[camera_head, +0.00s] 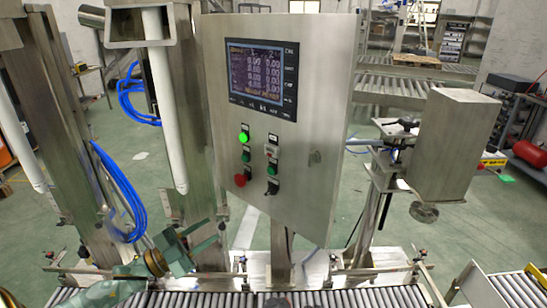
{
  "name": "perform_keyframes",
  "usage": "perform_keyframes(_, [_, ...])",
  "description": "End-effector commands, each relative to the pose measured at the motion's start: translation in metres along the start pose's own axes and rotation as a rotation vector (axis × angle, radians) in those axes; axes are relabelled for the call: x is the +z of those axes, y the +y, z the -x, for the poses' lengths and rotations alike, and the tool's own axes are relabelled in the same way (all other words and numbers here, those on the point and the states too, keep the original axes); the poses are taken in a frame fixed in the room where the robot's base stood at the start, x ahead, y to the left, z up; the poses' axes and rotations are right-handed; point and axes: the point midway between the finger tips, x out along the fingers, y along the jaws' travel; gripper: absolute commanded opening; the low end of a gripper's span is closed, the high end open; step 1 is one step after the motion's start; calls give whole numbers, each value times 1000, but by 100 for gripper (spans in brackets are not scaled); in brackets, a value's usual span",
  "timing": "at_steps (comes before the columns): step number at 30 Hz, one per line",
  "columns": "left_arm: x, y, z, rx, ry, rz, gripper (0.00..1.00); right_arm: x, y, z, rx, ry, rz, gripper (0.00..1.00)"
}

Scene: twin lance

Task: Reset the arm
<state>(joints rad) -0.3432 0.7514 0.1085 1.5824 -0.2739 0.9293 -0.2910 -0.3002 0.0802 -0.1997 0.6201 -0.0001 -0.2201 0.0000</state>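My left arm comes in from the lower left corner in the head view. Its green-grey gripper (192,245) is at the lower left, in front of the steel posts and above the roller conveyor (225,299). It points up and to the right. It is small and seen at a slant, so I cannot tell how far apart its fingers are. I see nothing held in it. My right gripper is not in view.
A steel control cabinet (325,150) with a lit screen (262,78), a green lamp and a red button stands in the middle. White tubes and blue hoses (120,185) hang at the left. A steel box on a stand (455,145) is at the right. Green floor lies behind.

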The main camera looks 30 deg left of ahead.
Motion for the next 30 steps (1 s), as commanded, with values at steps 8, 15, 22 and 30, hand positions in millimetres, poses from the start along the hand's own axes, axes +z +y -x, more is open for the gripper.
perform_keyframes(8, [20,3,4,16,-96,1,30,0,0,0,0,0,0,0])
perform_keyframes(15, [151,76,107,71,-675,94,30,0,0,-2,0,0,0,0])
perform_keyframes(22, [201,220,255,182,-1210,278,30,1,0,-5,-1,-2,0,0])
perform_keyframes(30, [135,409,390,428,-1662,502,30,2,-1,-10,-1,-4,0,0])
